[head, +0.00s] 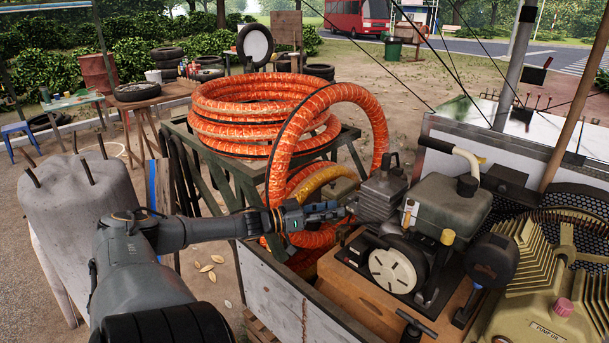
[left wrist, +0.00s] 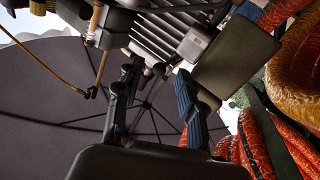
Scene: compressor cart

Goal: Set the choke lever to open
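The small engine (head: 448,205) stands on the cart, with a grey finned block and a dark box on its left side. My left gripper (head: 345,211) reaches in from the left and has its fingertips close to that side of the engine. In the left wrist view its two fingers (left wrist: 155,82) stand apart with a gap between them. The engine's grey fins (left wrist: 165,38) and small dark parts lie just beyond the tips. I cannot clearly pick out the choke lever or its position; contact cannot be told. My right gripper is not in view.
Orange hose coils (head: 265,110) lie on a green stand behind my left arm, and hose hangs close to the gripper. A white recoil disc (head: 393,270) and a beige finned pump (head: 560,290) are to the right. The cart's side wall (head: 290,300) runs below the gripper.

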